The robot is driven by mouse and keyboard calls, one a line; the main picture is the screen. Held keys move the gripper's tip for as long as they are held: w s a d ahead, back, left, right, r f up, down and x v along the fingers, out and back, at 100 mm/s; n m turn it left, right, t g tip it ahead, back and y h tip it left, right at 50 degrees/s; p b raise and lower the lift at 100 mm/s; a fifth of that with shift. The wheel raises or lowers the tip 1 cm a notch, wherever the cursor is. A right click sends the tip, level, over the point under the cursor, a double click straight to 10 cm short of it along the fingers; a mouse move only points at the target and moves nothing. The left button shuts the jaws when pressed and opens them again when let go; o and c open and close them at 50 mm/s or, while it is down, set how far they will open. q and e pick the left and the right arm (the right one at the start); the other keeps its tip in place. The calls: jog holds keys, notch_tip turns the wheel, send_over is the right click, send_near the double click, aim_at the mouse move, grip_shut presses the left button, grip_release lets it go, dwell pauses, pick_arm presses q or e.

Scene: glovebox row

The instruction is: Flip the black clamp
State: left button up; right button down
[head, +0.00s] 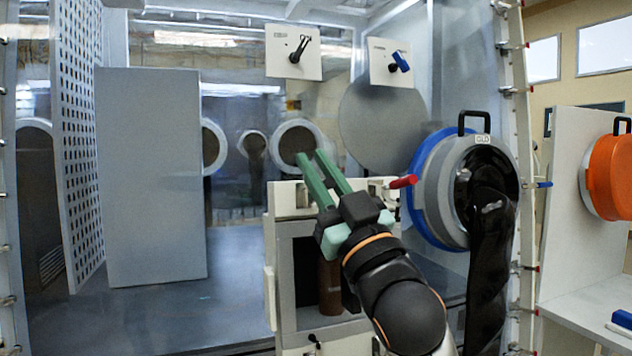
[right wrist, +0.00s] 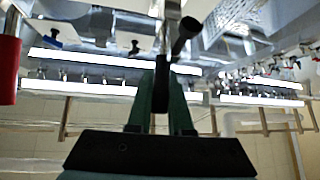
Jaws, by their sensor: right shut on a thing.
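My right gripper (head: 313,158) has long green fingers, pointing up and away over the top of the small white box-like chamber. In the right wrist view the green fingers (right wrist: 160,108) are closed on a black clamp handle (right wrist: 162,85) that stands between them. A metal bar runs up from it, and a dark knob-ended rod (right wrist: 187,30) sits just right of it. In the head view I cannot make out the held clamp; the gripper and fingers cover that area. A red-handled clamp (head: 402,182) is right of the fingers and also shows at the left edge in the right wrist view (right wrist: 8,68). My left gripper is not in view.
The white chamber (head: 282,255) stands below my right arm. A round port with a blue ring (head: 422,190) and black glove (head: 490,230) is close on the right. A grey panel (head: 150,180) stands left. Two switch plates (head: 276,68) (head: 378,72) hang above.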

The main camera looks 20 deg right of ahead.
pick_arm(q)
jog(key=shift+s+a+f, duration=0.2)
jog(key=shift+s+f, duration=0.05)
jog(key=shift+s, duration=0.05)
pick_arm(e)
jog(key=c, duration=0.8)
grip_release()
jog(key=shift+c, duration=0.2)
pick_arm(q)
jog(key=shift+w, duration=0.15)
pick_arm(e)
jog(key=shift+s+d+f, duration=0.1)
jog(key=shift+s+f, duration=0.25)
jog(key=shift+f, duration=0.05)
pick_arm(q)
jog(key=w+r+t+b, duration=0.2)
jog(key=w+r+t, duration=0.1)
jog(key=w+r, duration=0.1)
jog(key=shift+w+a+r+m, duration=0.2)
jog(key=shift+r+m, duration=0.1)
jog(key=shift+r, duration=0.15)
pick_arm(e)
jog(key=v, duration=1.1)
jog(key=shift+s+f, duration=0.2)
jog(key=shift+f, duration=0.05)
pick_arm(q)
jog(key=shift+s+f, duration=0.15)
